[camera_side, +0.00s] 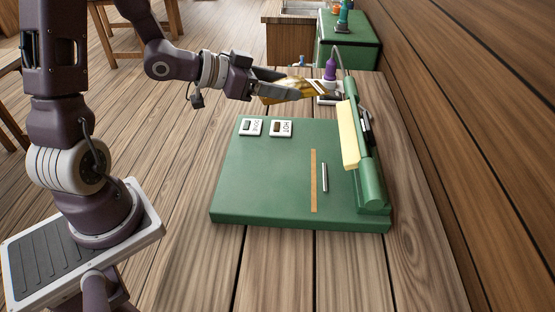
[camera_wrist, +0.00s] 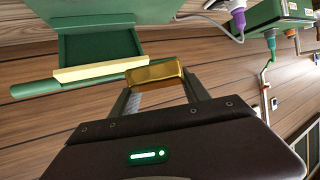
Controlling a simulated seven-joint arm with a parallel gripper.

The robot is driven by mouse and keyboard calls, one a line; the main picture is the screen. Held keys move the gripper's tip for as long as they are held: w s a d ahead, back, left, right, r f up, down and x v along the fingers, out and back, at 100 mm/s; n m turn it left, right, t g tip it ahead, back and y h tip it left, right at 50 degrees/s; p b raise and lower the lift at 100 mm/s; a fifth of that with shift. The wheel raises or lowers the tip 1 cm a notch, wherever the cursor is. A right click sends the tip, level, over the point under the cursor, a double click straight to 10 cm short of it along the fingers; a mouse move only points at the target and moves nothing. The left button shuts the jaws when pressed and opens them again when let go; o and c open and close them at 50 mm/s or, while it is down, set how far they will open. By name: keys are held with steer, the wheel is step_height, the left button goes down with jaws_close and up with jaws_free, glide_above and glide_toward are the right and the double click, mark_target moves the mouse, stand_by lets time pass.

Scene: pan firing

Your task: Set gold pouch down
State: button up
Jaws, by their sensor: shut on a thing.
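A gold pouch (camera_side: 292,86) is held between the fingers of my gripper (camera_side: 285,91), above the far edge of the green board. In the wrist view the gold pouch (camera_wrist: 154,73) sits between the two fingertips of my gripper (camera_wrist: 160,84), which are shut on it. In the side view the fingers partly hide the pouch. The pouch appears raised above the table; its exact height cannot be told.
A green board (camera_side: 265,180) carries two small labelled tiles, one reading HOT (camera_side: 281,129), a tan strip (camera_side: 313,180) and a metal rod (camera_side: 325,177). A green roller with a cream bar (camera_side: 348,137) stands along its right side.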

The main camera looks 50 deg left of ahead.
mark_target(276, 175)
steer(key=s+d+f+m+g+h, duration=0.1)
steer(key=f, duration=0.5)
steer(key=s+d+f+m+g+h, duration=0.1)
steer(key=s+d+f+m+h, duration=0.1)
steer(key=f, duration=0.3)
steer(key=s+d+f+m+g+h, duration=0.1)
steer(key=s+f+m+h, duration=0.1)
steer(key=f, duration=0.4)
steer(key=shift+d+f, duration=0.2)
steer(key=shift+f, duration=0.1)
steer(key=shift+f, duration=0.15)
steer(key=o, duration=1.4)
steer(key=shift+o, duration=0.4)
steer(key=v, duration=0.7)
steer(key=shift+w+a, duration=0.35)
